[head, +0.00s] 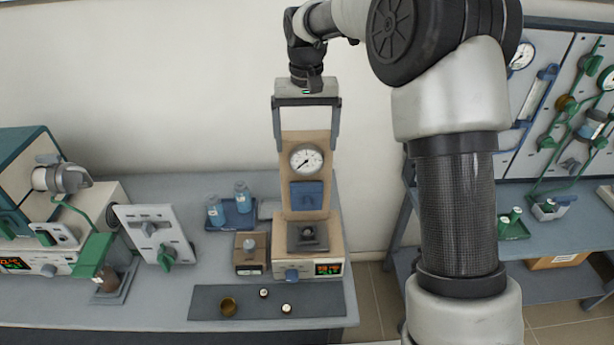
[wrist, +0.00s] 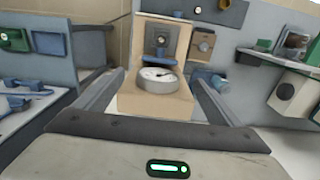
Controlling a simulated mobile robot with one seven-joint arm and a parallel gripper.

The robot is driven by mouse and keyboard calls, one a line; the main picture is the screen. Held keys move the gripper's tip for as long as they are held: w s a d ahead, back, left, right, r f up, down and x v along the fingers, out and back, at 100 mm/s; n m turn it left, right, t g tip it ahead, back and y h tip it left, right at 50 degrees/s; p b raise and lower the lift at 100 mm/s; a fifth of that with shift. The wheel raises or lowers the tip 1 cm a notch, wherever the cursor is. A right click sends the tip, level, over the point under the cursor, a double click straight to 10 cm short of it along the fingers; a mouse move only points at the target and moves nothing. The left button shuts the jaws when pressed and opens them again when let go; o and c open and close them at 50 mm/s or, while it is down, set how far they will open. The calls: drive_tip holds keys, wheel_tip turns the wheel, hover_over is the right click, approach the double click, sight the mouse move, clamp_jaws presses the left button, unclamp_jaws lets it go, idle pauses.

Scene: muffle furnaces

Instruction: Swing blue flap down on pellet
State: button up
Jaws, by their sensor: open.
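The blue flap (head: 307,195) stands raised against the tan upright of a press-like device, below its round dial gauge (head: 306,159). In the wrist view the flap (wrist: 160,54) shows just beyond the gauge (wrist: 157,78). Below the flap is a dark square seat (head: 308,245) with a small round thing on it, perhaps the pellet (head: 308,233); it is too small to be sure. My gripper (head: 306,145) is open and empty, pointing down, its fingers either side of the upright's top at gauge height, above the flap. I cannot tell whether they touch it.
A small brown box with a knob (head: 250,252) stands left of the device. A blue tray with bottles (head: 233,213) is behind it. A dark mat (head: 210,305) with small round pieces lies in front. A grey panel with a green handle (head: 153,237) stands further left.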

sight(307, 183)
wheel_tip(307, 183, down, 12)
drive_tip(key=shift+r, duration=0.1)
drive_tip(key=shift+c, duration=0.3)
drive_tip(key=c, duration=1.5)
